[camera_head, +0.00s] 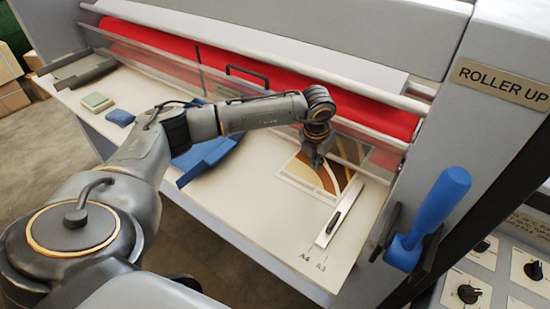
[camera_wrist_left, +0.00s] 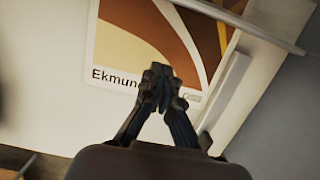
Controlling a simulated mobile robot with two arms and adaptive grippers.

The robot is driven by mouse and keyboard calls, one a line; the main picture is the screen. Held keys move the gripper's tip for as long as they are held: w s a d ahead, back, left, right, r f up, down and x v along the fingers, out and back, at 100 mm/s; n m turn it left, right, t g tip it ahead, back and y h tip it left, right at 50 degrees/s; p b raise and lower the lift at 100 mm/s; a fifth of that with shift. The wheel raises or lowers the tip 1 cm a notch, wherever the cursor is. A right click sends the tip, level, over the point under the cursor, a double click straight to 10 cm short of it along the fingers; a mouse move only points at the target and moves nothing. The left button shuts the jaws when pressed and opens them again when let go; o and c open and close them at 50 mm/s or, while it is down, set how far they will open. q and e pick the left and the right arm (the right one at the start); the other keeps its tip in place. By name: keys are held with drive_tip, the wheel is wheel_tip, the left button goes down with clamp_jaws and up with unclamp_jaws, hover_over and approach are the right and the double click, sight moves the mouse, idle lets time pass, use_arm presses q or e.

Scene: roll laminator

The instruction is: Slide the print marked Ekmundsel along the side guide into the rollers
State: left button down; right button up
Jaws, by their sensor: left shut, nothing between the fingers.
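The print marked Ekmundsel (camera_head: 300,174) lies on the white feed table, with brown, orange and white curved bands. In the left wrist view the print (camera_wrist_left: 150,40) shows the letters "Ekmun"; my fingers hide the rest of the name. My left gripper (camera_head: 317,163) is over the print, shut and empty, with its fingertips (camera_wrist_left: 160,85) at the print's lettered edge. I cannot tell whether they touch it. The side guide (camera_head: 340,214) is a pale bar right of the print; it also shows in the left wrist view (camera_wrist_left: 226,92). The red roller (camera_head: 240,75) runs behind a clear guard. My right gripper is out of view.
A blue object (camera_head: 206,155) lies left of the print, partly behind my left arm. A blue sponge-like block (camera_head: 120,117) and a green pad (camera_head: 97,102) lie further left. A blue-handled lever (camera_head: 430,215) stands at the right by the "ROLLER UP" plate (camera_head: 503,83).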

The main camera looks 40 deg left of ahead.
sight(314, 177)
use_arm(q)
wheel_tip(314, 177, down, 2)
drive_tip(key=shift+a+f+b, duration=0.1)
drive_tip(key=shift+f+b, duration=0.05)
drive_tip(key=shift+b, duration=0.25)
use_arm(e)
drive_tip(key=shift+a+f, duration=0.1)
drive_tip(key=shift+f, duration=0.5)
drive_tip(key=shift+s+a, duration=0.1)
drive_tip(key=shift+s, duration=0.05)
use_arm(q)
drive_tip(key=shift+f, duration=0.3)
drive_tip(key=shift+f+b, duration=0.5)
drive_tip(key=shift+b, duration=0.2)
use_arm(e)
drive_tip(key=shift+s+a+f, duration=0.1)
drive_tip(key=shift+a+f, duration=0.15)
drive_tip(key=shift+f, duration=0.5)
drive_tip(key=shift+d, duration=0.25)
use_arm(q)
drive_tip(key=shift+s+f+b, duration=0.1)
drive_tip(key=shift+f+b, duration=0.05)
drive_tip(key=shift+b, duration=0.15)
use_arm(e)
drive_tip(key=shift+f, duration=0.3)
